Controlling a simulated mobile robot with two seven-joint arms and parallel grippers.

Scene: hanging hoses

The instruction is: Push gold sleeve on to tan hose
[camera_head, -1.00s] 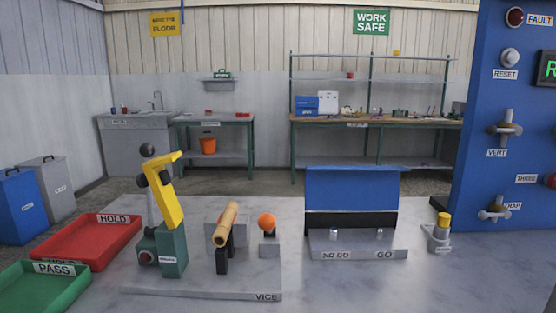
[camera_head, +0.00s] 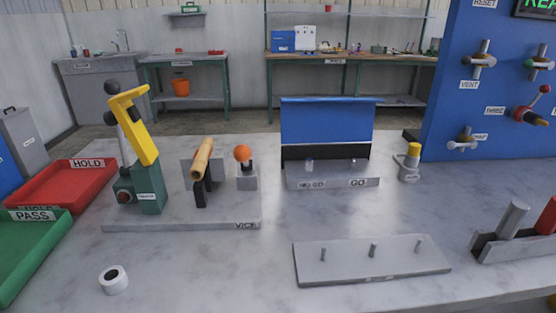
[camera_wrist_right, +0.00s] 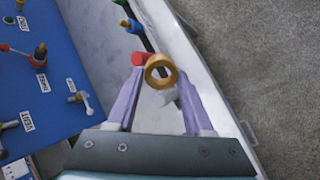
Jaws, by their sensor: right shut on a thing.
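The gold sleeve (camera_wrist_right: 161,66) is a short ring seen end-on in the right wrist view. It sits between the two purple fingers of my right gripper (camera_wrist_right: 160,77), which is shut on it. The tan hose (camera_head: 203,154) is in the head view, left of the middle. It lies tilted in the vice fixture (camera_head: 201,188), with one end up and towards the back. Neither the right gripper nor the sleeve shows in the head view, and the hose cannot be made out in the wrist view. My left gripper is not in view.
A yellow-handled clamp (camera_head: 140,130) stands just left of the hose, and an orange ball (camera_head: 242,153) just right. A pegged plate (camera_head: 350,274) and a white roll (camera_head: 114,280) lie nearer. A blue panel (camera_head: 440,115) rises at right. Bench space before the vice is bare.

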